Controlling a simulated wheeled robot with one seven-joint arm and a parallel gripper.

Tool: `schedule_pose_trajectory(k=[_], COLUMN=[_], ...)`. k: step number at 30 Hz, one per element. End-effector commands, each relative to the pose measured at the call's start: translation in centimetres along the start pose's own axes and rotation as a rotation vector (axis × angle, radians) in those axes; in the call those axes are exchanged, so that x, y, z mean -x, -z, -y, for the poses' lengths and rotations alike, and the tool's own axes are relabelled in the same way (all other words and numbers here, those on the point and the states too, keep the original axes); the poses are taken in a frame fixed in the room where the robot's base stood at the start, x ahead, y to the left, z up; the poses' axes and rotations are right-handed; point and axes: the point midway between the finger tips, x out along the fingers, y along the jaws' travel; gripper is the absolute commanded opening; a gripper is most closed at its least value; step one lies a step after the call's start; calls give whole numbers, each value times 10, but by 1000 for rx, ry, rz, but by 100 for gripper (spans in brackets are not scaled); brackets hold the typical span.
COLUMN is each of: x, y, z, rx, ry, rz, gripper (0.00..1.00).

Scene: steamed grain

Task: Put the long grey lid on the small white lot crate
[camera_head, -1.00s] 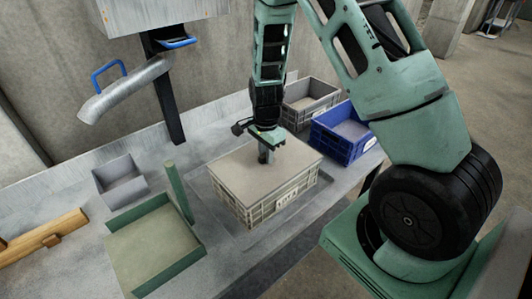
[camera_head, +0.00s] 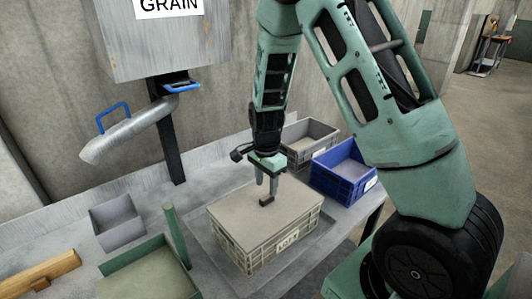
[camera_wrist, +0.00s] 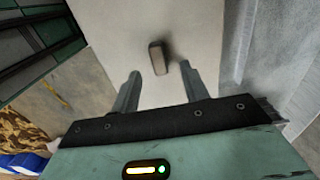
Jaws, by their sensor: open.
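The long grey lid (camera_head: 290,205) lies flat on top of the small white lot crate (camera_head: 292,247), covering its opening. The crate bears a label that seems to read LOT. A dark upright handle (camera_head: 267,202) stands on the lid; it also shows in the wrist view (camera_wrist: 158,57). My gripper (camera_head: 267,187) is just above the lid at the handle. In the wrist view my gripper (camera_wrist: 160,69) has its two fingers apart, with the handle just beyond the tips and nothing clamped between them.
A grey open crate (camera_head: 310,132) and a blue open crate (camera_head: 345,170) stand behind right. A small grey bin (camera_head: 118,222), a green tray (camera_head: 150,268) and a wooden piece (camera_head: 38,272) lie left. A metal chute (camera_head: 125,133) hangs behind left.

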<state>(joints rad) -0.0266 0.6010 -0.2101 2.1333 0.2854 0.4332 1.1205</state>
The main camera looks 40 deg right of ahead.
Motion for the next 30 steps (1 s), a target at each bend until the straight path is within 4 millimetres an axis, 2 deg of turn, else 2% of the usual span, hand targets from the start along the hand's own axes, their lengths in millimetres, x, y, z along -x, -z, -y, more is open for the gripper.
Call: schedule_pose_trajectory(k=[1, 9, 15, 21, 27, 29, 30], x=[14, 77, 109, 122, 123, 124, 125], y=[-1, 0, 0, 0, 0, -6, -15], z=[1, 2, 1, 1, 1, 0, -2], rx=[2, 1, 0, -1, -2, 26, 69], ry=[7, 9, 6, 5, 4, 5, 7], rz=[-1, -1, -1, -1, -1, 4, 11], gripper=[45, 45, 45, 45, 45, 45, 45])
